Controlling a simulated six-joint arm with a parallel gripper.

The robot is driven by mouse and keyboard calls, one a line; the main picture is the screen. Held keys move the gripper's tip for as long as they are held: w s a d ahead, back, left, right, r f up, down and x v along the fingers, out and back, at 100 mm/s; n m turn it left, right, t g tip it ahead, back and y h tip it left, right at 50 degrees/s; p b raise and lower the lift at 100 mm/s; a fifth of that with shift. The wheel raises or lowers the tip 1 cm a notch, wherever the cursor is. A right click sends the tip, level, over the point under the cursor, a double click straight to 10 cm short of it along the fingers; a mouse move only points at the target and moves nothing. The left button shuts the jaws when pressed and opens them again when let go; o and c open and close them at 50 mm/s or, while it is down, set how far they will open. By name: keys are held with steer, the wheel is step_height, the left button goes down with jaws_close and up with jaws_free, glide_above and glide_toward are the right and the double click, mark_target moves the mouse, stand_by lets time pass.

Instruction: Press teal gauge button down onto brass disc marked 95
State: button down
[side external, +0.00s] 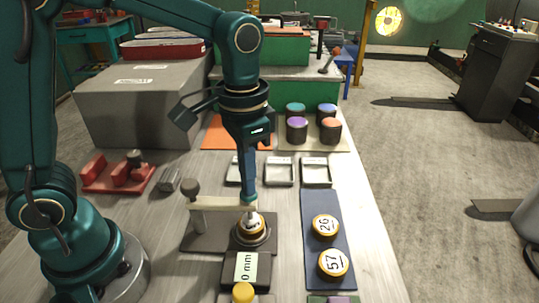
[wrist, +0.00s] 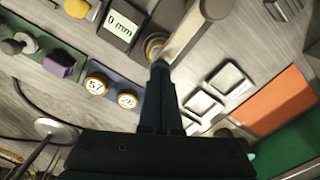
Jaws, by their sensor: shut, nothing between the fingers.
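A gauge stands on a dark base plate (side external: 200,237), with a pale arm (side external: 215,204) reaching over it. A brass-rimmed disc (side external: 251,227) sits under the end of that arm; its number is mostly hidden. My gripper (side external: 248,205) is shut and empty, pointing down with its tips at the arm's end, right above the disc. In the wrist view a small teal patch (wrist: 160,65) shows at the fingertips, likely the button, mostly covered by them. I cannot tell whether it touches the disc. The display (wrist: 121,25) reads 0 mm.
Brass discs marked 26 (side external: 325,227) and 57 (side external: 333,264) lie on a blue tray (side external: 315,200) to the right. A yellow button (side external: 242,292) is in front. Three small pale trays (side external: 279,171) and several coloured-top cylinders (side external: 297,130) stand behind. A grey box (side external: 140,105) is at the back left.

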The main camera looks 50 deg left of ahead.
steer(key=shift+f, duration=0.45)
steer(key=shift+r, duration=0.1)
stand_by(0.4)
steer(key=shift+r, duration=3.45)
